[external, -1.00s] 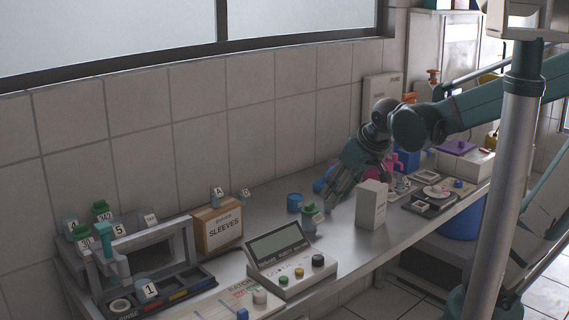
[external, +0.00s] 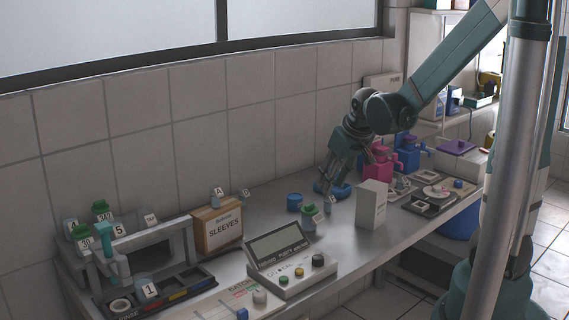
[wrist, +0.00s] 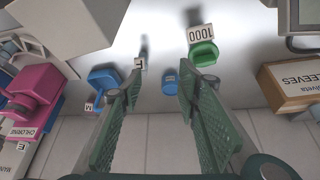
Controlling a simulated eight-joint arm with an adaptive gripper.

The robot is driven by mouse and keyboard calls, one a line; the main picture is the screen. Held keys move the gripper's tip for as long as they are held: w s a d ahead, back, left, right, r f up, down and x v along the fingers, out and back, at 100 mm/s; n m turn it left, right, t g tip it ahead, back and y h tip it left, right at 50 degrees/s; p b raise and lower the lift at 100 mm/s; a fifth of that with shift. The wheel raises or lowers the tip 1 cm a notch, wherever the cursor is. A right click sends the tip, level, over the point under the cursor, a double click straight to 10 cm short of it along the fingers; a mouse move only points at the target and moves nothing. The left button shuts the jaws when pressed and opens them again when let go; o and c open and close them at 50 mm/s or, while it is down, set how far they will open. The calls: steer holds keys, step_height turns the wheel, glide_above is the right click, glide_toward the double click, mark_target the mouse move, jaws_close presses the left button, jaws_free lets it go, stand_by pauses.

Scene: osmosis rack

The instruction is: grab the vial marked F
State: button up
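A small white tag marked F (wrist: 139,64) shows in the wrist view, right at the tip of my left finger; the vial body it belongs to is mostly hidden. A small tagged item (external: 331,204) in the external view, just below my fingertips, appears to be the same one, but its letter is too small to read. My gripper (wrist: 161,80) is open, its two green fingers apart and pointing at the bench. It also shows in the external view (external: 326,186). I cannot tell whether the left finger touches the F vial.
A blue cap (wrist: 168,81) lies in view between my fingers. A green-capped vial tagged 1000 (wrist: 203,50) stands near the right fingertip. A blue item (wrist: 103,79) with an M tag is to the left. The white box (external: 371,205) and sleeves box (external: 218,228) flank the area.

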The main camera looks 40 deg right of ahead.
mark_target(331, 195)
steer(key=shift+m+g, duration=0.3)
steer(key=shift+w+d+f+p, duration=0.55)
steer(key=shift+d+p, duration=0.05)
steer(key=shift+d, duration=0.2)
steer(key=shift+w+d+f+p, duration=0.55)
steer(key=shift+d+f, duration=0.05)
steer(key=shift+d, duration=0.15)
steer(key=shift+w+d+f+p, duration=0.55)
steer(key=shift+d+p, duration=0.05)
steer(key=shift+d, duration=0.2)
steer(key=shift+x, duration=1.3)
steer(key=shift+f, duration=0.1)
steer(key=shift+b+x, duration=0.55)
steer(key=shift+x, duration=2)
steer(key=shift+a, duration=0.2)
steer(key=c, duration=0.8)
